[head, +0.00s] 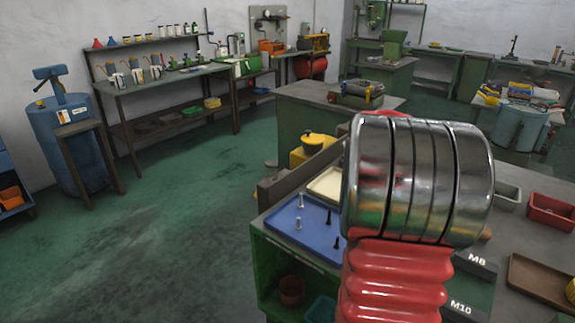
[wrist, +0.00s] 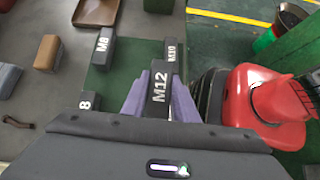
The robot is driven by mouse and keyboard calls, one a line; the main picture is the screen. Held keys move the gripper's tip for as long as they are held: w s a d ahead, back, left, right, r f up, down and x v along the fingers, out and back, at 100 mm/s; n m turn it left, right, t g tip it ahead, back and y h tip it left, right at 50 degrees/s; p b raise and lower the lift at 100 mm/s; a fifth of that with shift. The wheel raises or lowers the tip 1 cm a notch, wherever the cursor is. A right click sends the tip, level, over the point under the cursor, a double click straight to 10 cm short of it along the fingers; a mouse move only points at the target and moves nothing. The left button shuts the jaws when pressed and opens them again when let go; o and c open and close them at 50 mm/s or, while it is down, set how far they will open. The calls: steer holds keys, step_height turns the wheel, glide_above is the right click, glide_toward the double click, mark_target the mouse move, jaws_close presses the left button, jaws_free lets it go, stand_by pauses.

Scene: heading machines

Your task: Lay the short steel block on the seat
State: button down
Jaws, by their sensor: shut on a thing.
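My gripper (wrist: 158,100) has purple fingers on both sides of a dark block marked M12 (wrist: 159,82); it is shut on this block. The block's lower end is hidden from the camera above. A dark block marked M8 (wrist: 101,48) and one marked M10 (wrist: 173,52) are by the green mat (wrist: 115,82). A small dark block marked 8 (wrist: 88,101) is at the mat's left edge. In the head view my arm hides the gripper and most of the mat; labels M8 (head: 476,260) and M10 (head: 460,308) show beside it. I cannot tell which surface is the seat.
A blue tray (head: 290,246) with several bolts lies on the bench left of my arm. A red bin (head: 552,211) and a brown tray (head: 535,281) are on the right. A brown block (wrist: 48,52) lies left of the mat in the wrist view.

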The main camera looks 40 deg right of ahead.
steer(key=w+a+r+m+t+y, duration=0.3)
steer(key=w+a+m+y, duration=0.2)
steer(key=w+a+m, duration=0.5)
steer(key=w+a+r+m+t+y, duration=0.25)
steer(key=w+a+m+y, duration=0.3)
steer(key=a, duration=0.85)
steer(key=w+a+r+m+t, duration=0.2)
steer(key=a+r, duration=0.4)
steer(key=a, duration=0.4)
steer(key=w+a+r+m+t, duration=0.2)
steer(key=a+r, duration=0.5)
steer(key=a, duration=0.4)
steer(key=m+t, duration=0.1)
steer(key=m, duration=0.1)
steer(key=shift+m, duration=0.35)
steer(key=shift+d+r, duration=0.1)
